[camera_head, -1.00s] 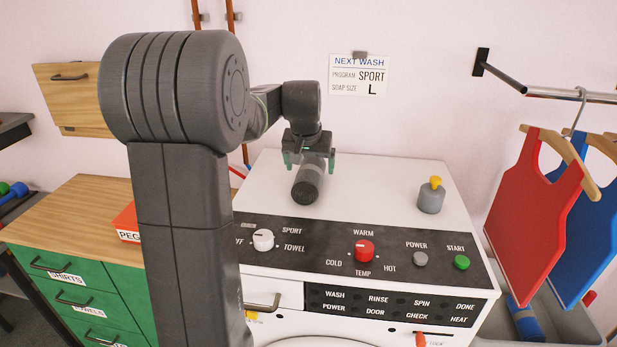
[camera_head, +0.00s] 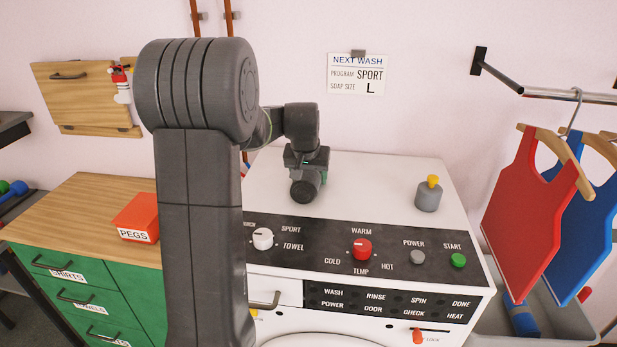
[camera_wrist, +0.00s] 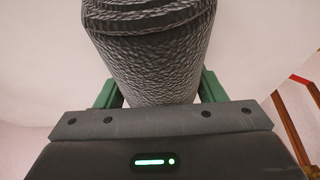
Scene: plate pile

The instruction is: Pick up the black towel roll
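The black towel roll (camera_head: 303,190) is a dark cylinder on the white top of the washing machine, with its round end towards the head camera. My gripper (camera_head: 309,172) is down over it. In the wrist view the roll (camera_wrist: 152,55) shows a woven grey-black surface and fills the space between the two green fingers of my gripper (camera_wrist: 158,90). The fingers appear pressed against its sides. Their tips are partly hidden behind the roll. I cannot tell whether the roll still touches the machine top.
A grey dispenser with a yellow cap (camera_head: 428,196) stands to the right on the machine top (camera_head: 380,180). The knob panel (camera_head: 310,245) lies in front. An orange PEGS box (camera_head: 137,216) sits on the wooden counter (camera_head: 70,200). Red (camera_head: 530,210) and blue (camera_head: 585,230) shirts hang at right.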

